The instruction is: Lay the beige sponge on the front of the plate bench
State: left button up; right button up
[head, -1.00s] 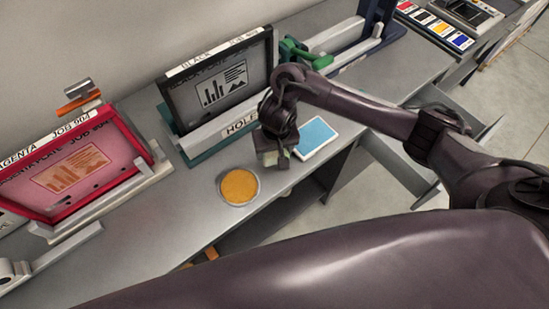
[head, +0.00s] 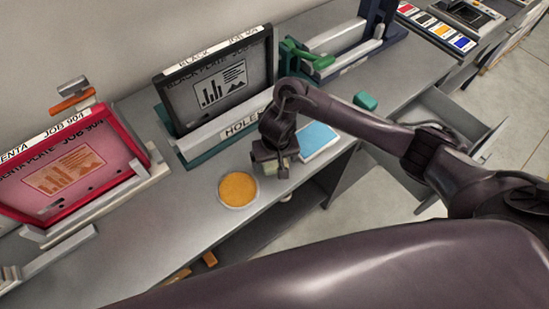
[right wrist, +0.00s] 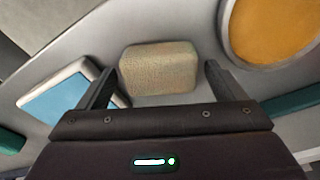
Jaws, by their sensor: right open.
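The beige sponge (right wrist: 158,70) is a pale, rough block with rounded edges. In the right wrist view it lies between the two fingertips of my right gripper (right wrist: 158,82), with a gap visible on each side. The right gripper is open and points down at the plate bench (head: 150,225). In the head view the right gripper (head: 275,162) is over the bench's front part, between the orange round dish and the blue pad. The sponge is mostly hidden there by the gripper. My left gripper is not in view.
The orange round dish (head: 238,189) is left of the gripper and the blue pad (head: 317,139) right of it. A black plate frame (head: 218,82) stands behind, a magenta one (head: 72,170) to the left. A teal block (head: 365,100) lies farther right. The front-left bench top is clear.

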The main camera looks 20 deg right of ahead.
aim_at(275, 163)
jog(key=r+p, duration=0.1)
jog(key=r, duration=0.2)
jog(key=r+p, duration=0.4)
jog(key=r, duration=0.1)
jog(key=shift+s+r, duration=0.3)
jog(key=shift+s, duration=0.05)
jog(key=shift+b, duration=0.45)
jog(key=r, duration=0.3)
jog(key=shift+s+r, duration=0.2)
jog(key=shift+s, duration=0.2)
